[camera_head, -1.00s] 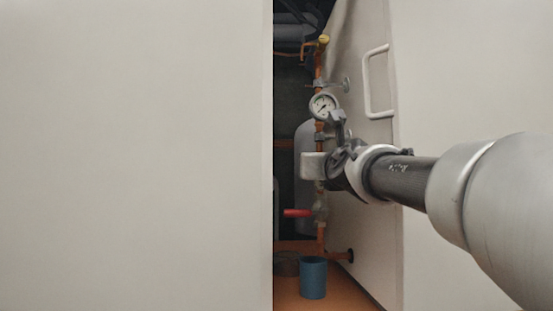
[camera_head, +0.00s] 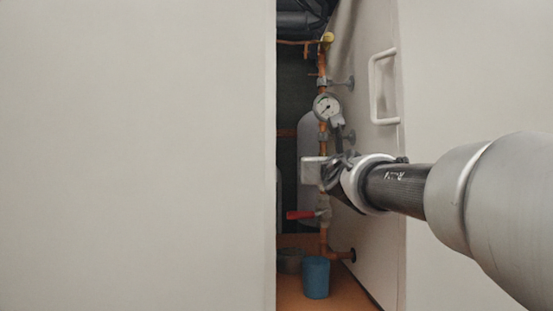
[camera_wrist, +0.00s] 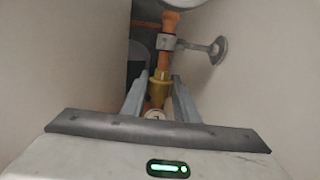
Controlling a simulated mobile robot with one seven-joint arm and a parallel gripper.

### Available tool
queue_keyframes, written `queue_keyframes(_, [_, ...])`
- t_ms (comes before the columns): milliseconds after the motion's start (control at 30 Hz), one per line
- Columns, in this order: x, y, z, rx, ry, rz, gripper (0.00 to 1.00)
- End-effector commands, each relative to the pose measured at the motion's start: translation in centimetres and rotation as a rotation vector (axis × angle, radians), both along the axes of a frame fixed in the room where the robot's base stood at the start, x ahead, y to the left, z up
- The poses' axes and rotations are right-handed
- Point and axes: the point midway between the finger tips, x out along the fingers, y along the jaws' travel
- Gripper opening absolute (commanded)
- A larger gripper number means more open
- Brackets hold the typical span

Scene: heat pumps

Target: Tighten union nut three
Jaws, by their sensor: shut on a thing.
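A brass union nut (camera_wrist: 160,90) sits on the vertical copper pipe (camera_wrist: 164,62) in the wrist view. My gripper (camera_wrist: 159,81) has one finger on each side of the nut and is shut on it. In the head view my gripper (camera_head: 327,172) is at the pipe, below the pressure gauge (camera_head: 326,106) and above the red lever valve (camera_head: 301,215). My wrist and fingers hide the nut there. I cannot tell from a marking which number this nut has. A round pale part (camera_wrist: 155,114) shows low between the fingers.
The pipe stands in a narrow gap between a wide pale panel (camera_head: 140,150) on the left and a pale panel with a white handle (camera_head: 384,87) on the right. A wall bracket (camera_wrist: 216,49) holds the pipe. A blue cup (camera_head: 316,278) stands on the orange floor.

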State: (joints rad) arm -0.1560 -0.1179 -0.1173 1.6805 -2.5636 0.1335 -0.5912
Motion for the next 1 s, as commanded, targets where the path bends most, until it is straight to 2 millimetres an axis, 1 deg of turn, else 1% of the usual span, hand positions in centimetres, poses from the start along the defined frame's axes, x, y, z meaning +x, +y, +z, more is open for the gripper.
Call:
queue_keyframes(33, [-0.04, -0.13, 0.50, 0.002, -0.006, -0.006, 0.00])
queue_keyframes(1000, [-0.26, 0.12, 0.38, -0.005, -0.006, -0.051, 0.00])
